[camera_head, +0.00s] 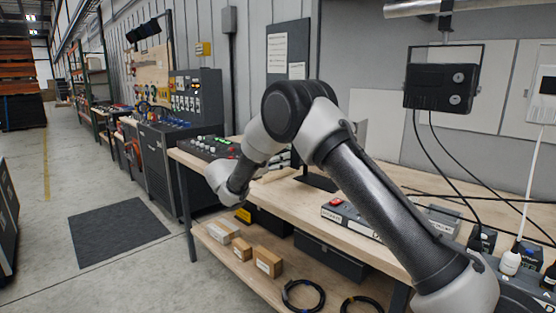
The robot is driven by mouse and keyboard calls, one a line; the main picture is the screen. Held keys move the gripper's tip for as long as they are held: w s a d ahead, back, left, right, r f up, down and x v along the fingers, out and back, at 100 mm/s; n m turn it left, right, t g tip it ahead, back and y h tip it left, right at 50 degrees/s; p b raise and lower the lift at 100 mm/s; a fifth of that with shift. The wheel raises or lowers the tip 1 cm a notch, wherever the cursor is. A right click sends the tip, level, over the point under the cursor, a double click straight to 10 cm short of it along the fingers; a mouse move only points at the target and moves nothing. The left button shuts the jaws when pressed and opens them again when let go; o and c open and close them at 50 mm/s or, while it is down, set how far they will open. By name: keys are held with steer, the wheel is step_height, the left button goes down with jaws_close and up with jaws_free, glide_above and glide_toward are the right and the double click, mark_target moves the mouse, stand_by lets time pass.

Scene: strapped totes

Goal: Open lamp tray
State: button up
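No tray is clearly marked as the lamp tray in this view. A dark panel (208,147) with rows of small coloured caps, some green, white and red, lies at the far left end of the wooden workbench (400,242); I cannot tell if it is the lamp tray. My grey and black arm rises from the lower right, bends above the bench, and comes down to its wrist near the bench's front left edge. My gripper's fingers cannot be made out, so what they hold is hidden.
A grey labelled box (345,217) with a red button sits on the bench. Small cartons (269,262) and coiled black cables (303,295) lie on the lower shelf. A dark mat (120,231) lies on the open floor at left.

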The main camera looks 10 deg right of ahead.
steer(key=v, duration=1.2)
